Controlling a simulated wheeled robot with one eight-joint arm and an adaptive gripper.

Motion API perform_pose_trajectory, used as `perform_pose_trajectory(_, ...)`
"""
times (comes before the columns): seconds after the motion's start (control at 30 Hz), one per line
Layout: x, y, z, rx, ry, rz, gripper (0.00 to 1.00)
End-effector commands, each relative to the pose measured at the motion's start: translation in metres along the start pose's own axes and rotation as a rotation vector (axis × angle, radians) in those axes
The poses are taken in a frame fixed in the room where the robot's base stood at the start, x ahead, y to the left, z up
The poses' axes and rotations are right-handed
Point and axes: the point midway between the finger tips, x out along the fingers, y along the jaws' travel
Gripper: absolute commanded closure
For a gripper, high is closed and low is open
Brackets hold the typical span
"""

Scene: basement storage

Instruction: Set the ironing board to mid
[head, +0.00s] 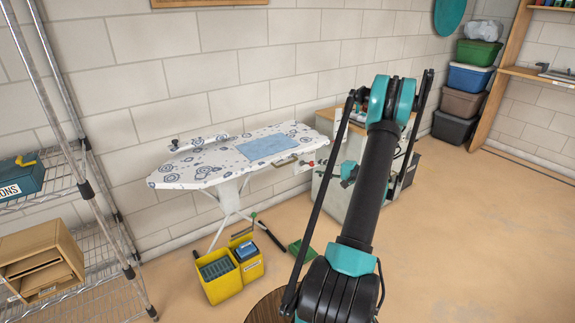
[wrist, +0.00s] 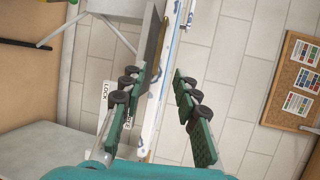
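The ironing board (head: 215,172) stands against the wall in the head view. It has a white cover with blue rings, and a light blue cloth (head: 267,147) lies on it. A small wooden-coloured handle (head: 286,161) and a white tag (head: 303,166) show at its right front edge. In the wrist view, the board's edge (wrist: 164,65) runs upright between the fingers of my gripper (wrist: 158,82). The green fingers are apart, and I see no grip on anything. A white label reading LOCK (wrist: 106,100) is left of the left finger; another label is partly hidden behind that finger.
Yellow bins (head: 222,284) stand on the floor before the board. A wire shelf (head: 75,195) is at the left. A grey cabinet (head: 340,190) stands right of the board, partly behind my arm. Stacked boxes (head: 462,103) are at the back right. The right floor is clear.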

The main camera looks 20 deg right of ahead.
Motion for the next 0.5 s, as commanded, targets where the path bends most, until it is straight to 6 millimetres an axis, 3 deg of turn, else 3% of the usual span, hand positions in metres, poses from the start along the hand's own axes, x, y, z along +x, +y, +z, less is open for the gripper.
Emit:
perform_pose_trajectory(0.17,0.008,0.001,-0.002,0.003,0.0,-0.011,0.69)
perform_pose_trajectory(0.5,0.07,0.001,-0.001,0.001,-0.002,-0.008,0.69)
